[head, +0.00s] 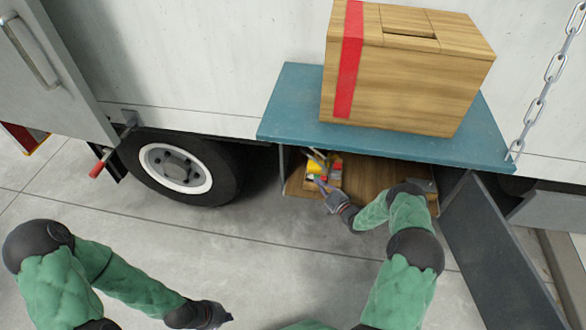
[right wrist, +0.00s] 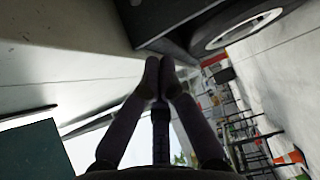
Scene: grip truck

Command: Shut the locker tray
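The locker tray (head: 365,172) is a wooden tray under the teal shelf. It sits in the open locker below the truck body, with several red, yellow and grey items (head: 322,166) at its left end. My right gripper (head: 322,187) is at the tray's front left part, close to those items; I cannot tell whether it touches the tray. In the right wrist view, its two fingertips (right wrist: 159,63) meet with nothing visible between them. My left gripper (head: 222,318) is low in the head view, over the floor and away from the tray; its fingers are too small to judge.
The locker door (head: 495,250) hangs open at the right. A wooden box (head: 410,85) with a red stripe stands on the teal shelf (head: 290,105), held by a chain (head: 545,85). A wheel (head: 180,168) is left of the locker. The concrete floor in front is clear.

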